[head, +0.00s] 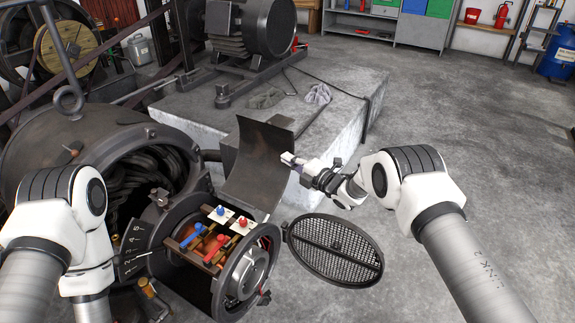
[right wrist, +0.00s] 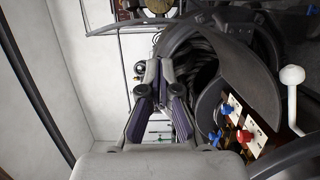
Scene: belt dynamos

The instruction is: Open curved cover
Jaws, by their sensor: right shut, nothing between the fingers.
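The curved cover (head: 258,165), a dark bent metal sheet, stands raised behind the dynamo's end housing (head: 238,275). Below it the opening is exposed, showing copper parts, blue handles (head: 194,232) and red handles (head: 217,243). My right gripper (head: 289,159) is shut and empty beside the cover's right edge; I cannot tell whether it touches. In the right wrist view, the shut fingers (right wrist: 161,88) are left of the cover's dark curved sheet (right wrist: 238,75). My left arm enters at the left; its gripper is not visible.
A round mesh door (head: 335,250) hangs open at the housing's right. A concrete plinth (head: 330,112) with a motor (head: 250,30) stands behind. The dynamo's large dark body (head: 85,135) is at left. Grey floor (head: 460,110) at right is clear.

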